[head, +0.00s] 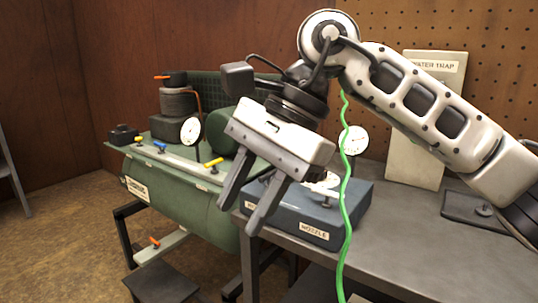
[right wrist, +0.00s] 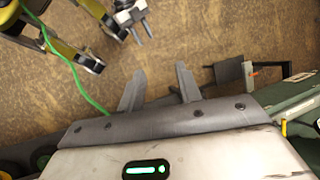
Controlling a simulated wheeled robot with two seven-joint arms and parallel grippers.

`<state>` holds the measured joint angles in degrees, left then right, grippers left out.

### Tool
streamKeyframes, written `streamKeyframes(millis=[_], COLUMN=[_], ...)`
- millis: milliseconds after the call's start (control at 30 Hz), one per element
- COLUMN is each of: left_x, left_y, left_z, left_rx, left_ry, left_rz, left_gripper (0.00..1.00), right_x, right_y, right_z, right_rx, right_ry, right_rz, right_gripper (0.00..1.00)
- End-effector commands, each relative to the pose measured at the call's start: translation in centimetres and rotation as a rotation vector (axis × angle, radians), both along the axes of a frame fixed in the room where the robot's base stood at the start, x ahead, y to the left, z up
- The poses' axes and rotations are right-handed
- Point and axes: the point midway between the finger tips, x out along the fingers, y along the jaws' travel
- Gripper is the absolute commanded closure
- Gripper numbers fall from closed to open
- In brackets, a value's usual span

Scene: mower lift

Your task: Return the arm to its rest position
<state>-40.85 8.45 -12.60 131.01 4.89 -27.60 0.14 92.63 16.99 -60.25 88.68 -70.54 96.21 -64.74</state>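My right arm reaches in from the right in the head view, bent at the elbow, with its right gripper (head: 240,217) pointing down and left. Its two fingers stand apart with nothing between them. The gripper hangs in front of the green compressor tank (head: 172,196) and the blue nozzle box (head: 318,213). The right wrist view also shows its open fingers over the brown floor. A small two-pronged gripper, seemingly my left gripper (right wrist: 143,32), shows at the top of that view, prongs apart and empty. It is not in the head view.
A grey bench (head: 400,255) fills the lower right. A green hose (head: 346,200) hangs past the right arm. A water trap panel (head: 408,150) leans at the pegboard (head: 470,40). A dial gauge (head: 191,130) and coloured levers top the compressor. Floor (head: 60,230) is clear at left.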

Motion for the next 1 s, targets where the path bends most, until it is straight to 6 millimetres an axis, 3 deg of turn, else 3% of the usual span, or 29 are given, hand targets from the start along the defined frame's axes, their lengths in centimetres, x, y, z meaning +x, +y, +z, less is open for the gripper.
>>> streamKeyframes(millis=[233, 367, 467, 567, 667, 767, 867, 900, 1000], left_x=[-0.2, -0.3, -0.4, -0.6, -0.7, -0.7, -0.7, -0.7, -0.6], left_y=[0.1, 0.1, 0.1, 0.1, 0.2, 0.2, 0.2, 0.2, 0.3], left_z=[0.2, 0.7, 1.0, 1.1, 1.4, 1.6, 1.9, 2.0, 2.4], left_rx=[0.007, 0.010, 0.013, 0.017, 0.020, 0.022, 0.025, 0.025, 0.028], left_ry=[0.018, 0.027, 0.034, 0.048, 0.055, 0.063, 0.069, 0.070, 0.072], left_rz=[0.000, 0.000, 0.000, 0.000, 0.000, 0.002, 0.004, 0.003, 0.005], left_gripper=[0.66, 0.66, 0.66, 0.66, 0.66, 0.66, 0.66, 0.66, 0.66], right_x=[-3.8, -5.6, -5.4, -3.5, -0.7, 2.4, 4.5, 4.9, 4.5], right_y=[4.5, 6.4, 6.5, 5.4, 3.2, 0.1, -3.3, -4.8, -8.4], right_z=[-0.8, 0.7, 2.5, 3.5, 3.0, 0.4, -4.4, -6.8, -13.5], right_rx=[0.311, 0.544, 0.724, 0.878, 1.008, 1.114, 1.198, -1.174, -0.944], right_ry=[0.395, 0.770, 1.126, 1.496, 1.879, 2.267, 2.661, -2.692, -2.346], right_rz=[-0.052, -0.145, -0.257, -0.390, -0.538, -0.698, -0.866, 0.893, 0.810], right_gripper=[0.66, 0.66, 0.66, 0.66, 0.66, 0.66, 0.66, 0.66, 0.66])
